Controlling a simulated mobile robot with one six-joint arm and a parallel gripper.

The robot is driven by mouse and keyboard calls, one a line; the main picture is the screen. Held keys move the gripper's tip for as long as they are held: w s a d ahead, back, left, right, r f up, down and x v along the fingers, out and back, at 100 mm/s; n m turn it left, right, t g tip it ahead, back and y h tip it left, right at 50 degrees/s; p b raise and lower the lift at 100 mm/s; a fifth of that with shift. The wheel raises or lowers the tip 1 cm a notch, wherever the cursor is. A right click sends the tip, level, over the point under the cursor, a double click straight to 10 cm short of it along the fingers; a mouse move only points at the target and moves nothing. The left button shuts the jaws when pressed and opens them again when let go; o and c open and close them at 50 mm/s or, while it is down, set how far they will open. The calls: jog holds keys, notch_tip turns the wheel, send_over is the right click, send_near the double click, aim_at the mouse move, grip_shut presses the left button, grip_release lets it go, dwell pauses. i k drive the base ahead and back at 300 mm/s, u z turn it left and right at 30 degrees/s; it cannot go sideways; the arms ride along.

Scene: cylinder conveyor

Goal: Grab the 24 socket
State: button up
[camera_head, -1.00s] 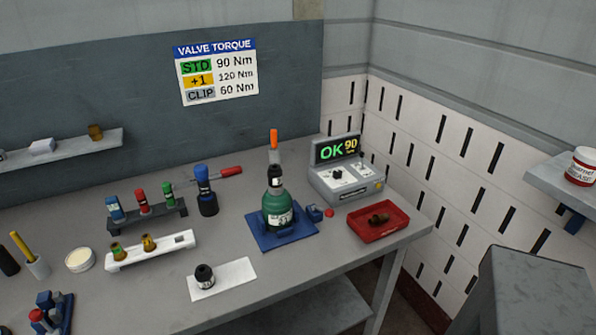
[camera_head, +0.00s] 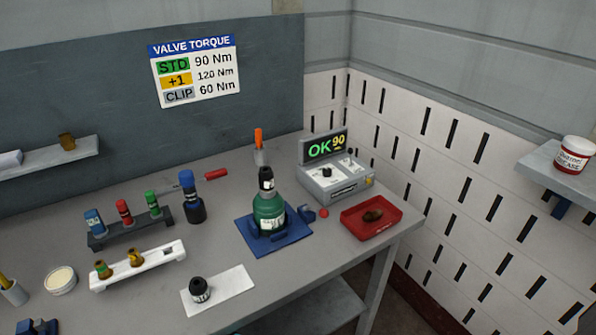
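A short black socket (camera_head: 200,289) stands upright on a white mat (camera_head: 235,283) near the table's front edge. It has a pale marking on its side, too small to read. A second black cap or socket-like piece (camera_head: 266,178) sits on top of the green bottle (camera_head: 268,212), which stands in a blue holder (camera_head: 257,243). I cannot tell from any marking which piece is the 24. My gripper is not in view.
A rack (camera_head: 130,237) holds blue, red and green tools. A white tray (camera_head: 100,285) holds brass pieces. A red tray (camera_head: 390,228) and a tester (camera_head: 340,184) reading OK 90 stand right of the bottle. A grey shelf (camera_head: 540,170) juts from the right wall.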

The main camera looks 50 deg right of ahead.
aim_at(266, 174)
jog(key=u, duration=1.4)
jog(key=k, duration=0.1)
jog(key=z, duration=2.75)
jog(key=k, duration=0.6)
jog(key=u, duration=0.35)
jog(key=i, duration=0.5)
jog(key=z, duration=0.05)
